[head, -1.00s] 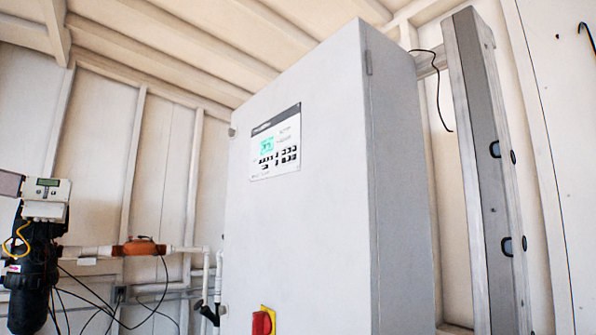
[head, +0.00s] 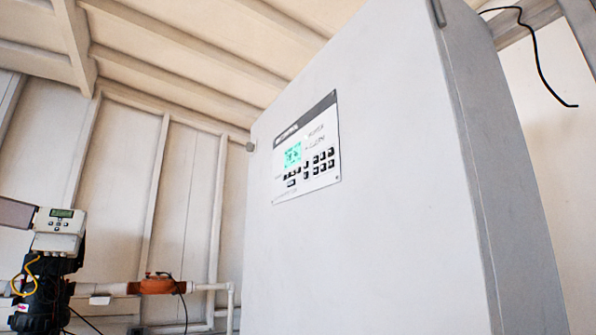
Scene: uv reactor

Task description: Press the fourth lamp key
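A control panel (head: 307,150) with a dark top strip is set in the front of a tall grey cabinet (head: 390,230). It has a lit green display (head: 293,154) and several small black keys (head: 318,161) below and to the right of the display. The key labels are too small to read, so I cannot tell which key is the fourth lamp key. My gripper is not in view.
A grey controller box (head: 58,230) on a black housing (head: 42,292) stands at the lower left. An orange pipe fitting (head: 157,284) sits on white piping along the back wall. A black cable (head: 541,65) hangs at the upper right. The space before the panel looks clear.

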